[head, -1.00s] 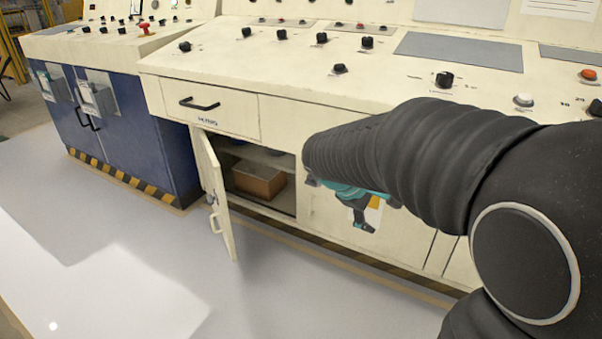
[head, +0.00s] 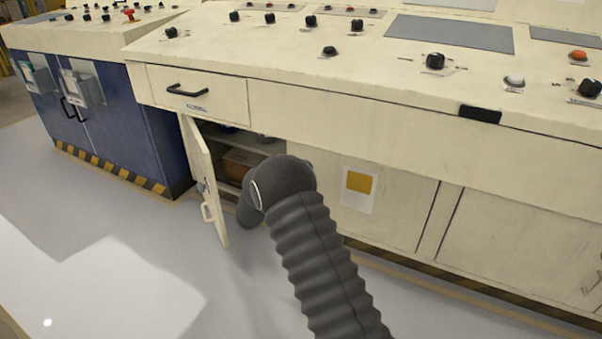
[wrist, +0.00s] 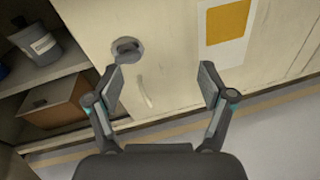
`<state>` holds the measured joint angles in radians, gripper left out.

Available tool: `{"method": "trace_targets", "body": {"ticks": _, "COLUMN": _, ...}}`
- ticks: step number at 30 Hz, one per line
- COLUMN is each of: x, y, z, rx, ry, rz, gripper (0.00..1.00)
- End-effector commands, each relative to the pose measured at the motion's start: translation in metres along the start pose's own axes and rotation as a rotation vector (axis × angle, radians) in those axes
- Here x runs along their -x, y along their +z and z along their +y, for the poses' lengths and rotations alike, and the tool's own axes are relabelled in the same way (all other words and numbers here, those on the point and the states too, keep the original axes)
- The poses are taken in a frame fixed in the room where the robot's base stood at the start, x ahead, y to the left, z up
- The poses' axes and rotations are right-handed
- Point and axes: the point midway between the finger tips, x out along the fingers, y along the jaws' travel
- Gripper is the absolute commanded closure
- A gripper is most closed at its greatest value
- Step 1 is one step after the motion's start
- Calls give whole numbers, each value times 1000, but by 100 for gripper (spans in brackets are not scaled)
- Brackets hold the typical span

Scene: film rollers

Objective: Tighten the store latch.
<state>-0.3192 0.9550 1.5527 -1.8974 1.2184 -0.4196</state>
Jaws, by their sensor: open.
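In the wrist view a round grey latch (wrist: 127,48) with a raised grip sits on the cream cabinet door (wrist: 165,45) right of the open compartment. A pale handle (wrist: 145,90) is below it. My gripper (wrist: 161,80) is open and empty, its fingers apart in front of this door. The latch appears just beyond the left fingertip; whether they touch I cannot tell. In the head view my arm hides the gripper and this latch. The swung-open door (head: 205,180) carries a small grey fitting (head: 203,187) and a handle (head: 208,212). Which fitting is the store latch is not marked.
The open compartment holds a brown box (wrist: 55,100) and a grey labelled container (wrist: 37,42). A yellow-marked sheet (head: 358,188) is on the cabinet front. A drawer (head: 197,92) is above the opening. A blue cabinet (head: 120,125) stands left. The floor in front is clear.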

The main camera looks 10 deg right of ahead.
Motion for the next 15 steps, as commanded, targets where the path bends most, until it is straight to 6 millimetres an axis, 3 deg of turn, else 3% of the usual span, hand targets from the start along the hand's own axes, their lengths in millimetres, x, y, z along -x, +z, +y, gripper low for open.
{"method": "trace_targets", "body": {"ticks": 1, "x": 1, "y": -19, "z": 10, "rx": 41, "ry": 38, "rz": -14, "gripper": 19}}
{"method": "trace_targets", "body": {"ticks": 6, "x": 5, "y": -50, "z": 33, "rx": 149, "ry": 134, "rz": -65, "gripper": 19}}
{"method": "trace_targets", "body": {"ticks": 11, "x": 3, "y": -58, "z": 41, "rx": 186, "ry": 165, "rz": -85, "gripper": 19}}
{"method": "trace_targets", "body": {"ticks": 15, "x": -11, "y": -57, "z": 44, "rx": 188, "ry": 166, "rz": -88, "gripper": 19}}
